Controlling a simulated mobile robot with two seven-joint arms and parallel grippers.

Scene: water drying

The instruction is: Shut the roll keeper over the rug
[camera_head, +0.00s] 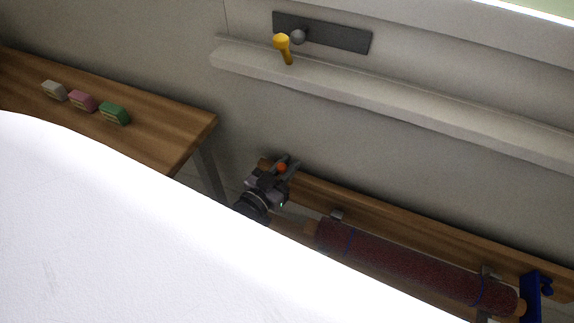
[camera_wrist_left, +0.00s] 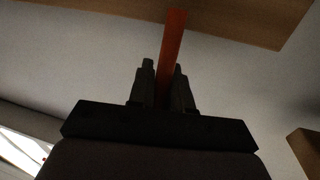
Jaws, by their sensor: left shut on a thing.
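The rug is a dark red roll (camera_head: 400,262) with blue bands, lying along a wooden rail at the lower right of the head view. My left gripper (camera_head: 284,169) is at the rail's left end, left of the roll and apart from it. It is shut on an orange bar, whose round orange end (camera_head: 281,168) shows at the fingers. In the left wrist view the orange bar (camera_wrist_left: 174,40) runs up between the two fingers (camera_wrist_left: 163,80). I cannot tell for certain that this bar belongs to the roll keeper. My right gripper is not in view.
A blue bracket (camera_head: 531,297) stands at the roll's right end. Wooden rail (camera_head: 420,237) runs along the wall. A wooden table (camera_head: 150,115) is at left. A large white surface (camera_head: 130,240) covers the lower left.

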